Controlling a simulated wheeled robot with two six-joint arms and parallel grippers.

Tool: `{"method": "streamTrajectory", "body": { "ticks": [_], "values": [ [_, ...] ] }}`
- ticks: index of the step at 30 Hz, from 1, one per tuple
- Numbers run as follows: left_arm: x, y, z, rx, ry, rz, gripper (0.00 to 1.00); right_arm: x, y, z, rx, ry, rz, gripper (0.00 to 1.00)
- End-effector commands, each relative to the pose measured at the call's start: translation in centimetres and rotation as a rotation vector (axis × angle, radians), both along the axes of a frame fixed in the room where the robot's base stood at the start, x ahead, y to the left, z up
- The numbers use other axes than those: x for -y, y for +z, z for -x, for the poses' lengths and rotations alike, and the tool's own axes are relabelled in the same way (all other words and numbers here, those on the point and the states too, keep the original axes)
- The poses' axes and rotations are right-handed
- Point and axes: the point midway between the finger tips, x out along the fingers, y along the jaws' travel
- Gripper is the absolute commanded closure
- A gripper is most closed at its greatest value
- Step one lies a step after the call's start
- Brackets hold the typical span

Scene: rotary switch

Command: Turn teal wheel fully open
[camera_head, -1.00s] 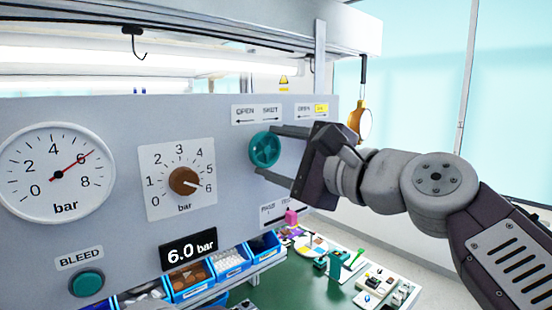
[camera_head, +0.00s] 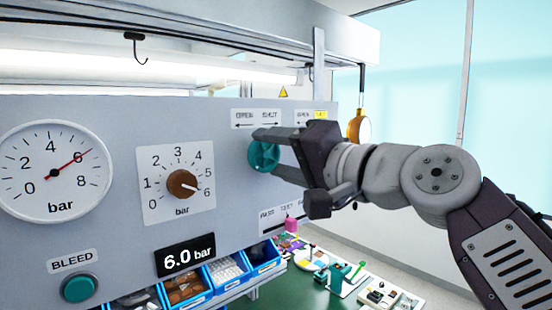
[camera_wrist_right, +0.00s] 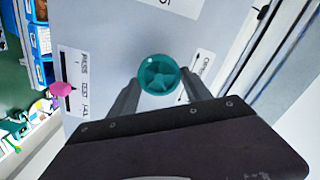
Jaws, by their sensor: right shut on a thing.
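The teal wheel (camera_head: 263,156) is mounted on the grey panel, below a label with OPEN and SHUT (camera_head: 256,118). My right gripper (camera_head: 268,152) has its fingers at the wheel's rim, one at the top and one at the lower right, shut on it. The right wrist view also shows the teal wheel (camera_wrist_right: 158,75) between the two fingertips, with its round face and spokes visible. The upper finger hides part of the wheel in the head view. My left gripper is not in view.
The panel also holds a round bar gauge (camera_head: 52,171), a brown knob (camera_head: 183,184) on a dial, a 6.0 bar display (camera_head: 186,255) and a teal BLEED button (camera_head: 80,288). Blue bins (camera_head: 225,270) and a green table (camera_head: 308,293) lie below. A pink knob (camera_head: 291,224) sits under the wheel.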

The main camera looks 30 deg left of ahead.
Motion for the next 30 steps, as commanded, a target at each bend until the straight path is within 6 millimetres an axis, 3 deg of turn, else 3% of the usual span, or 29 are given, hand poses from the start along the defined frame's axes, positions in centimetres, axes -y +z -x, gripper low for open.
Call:
{"method": "streamTrajectory", "body": {
  "ticks": [18, 30],
  "values": [
    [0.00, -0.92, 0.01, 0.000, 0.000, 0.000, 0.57, -0.13, 0.09, 0.19, 0.522, 0.001, 0.217, 0.83],
    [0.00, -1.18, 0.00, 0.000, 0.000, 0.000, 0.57, -0.16, 0.20, 0.30, 0.745, 0.001, 0.309, 0.83]
  ]
}}
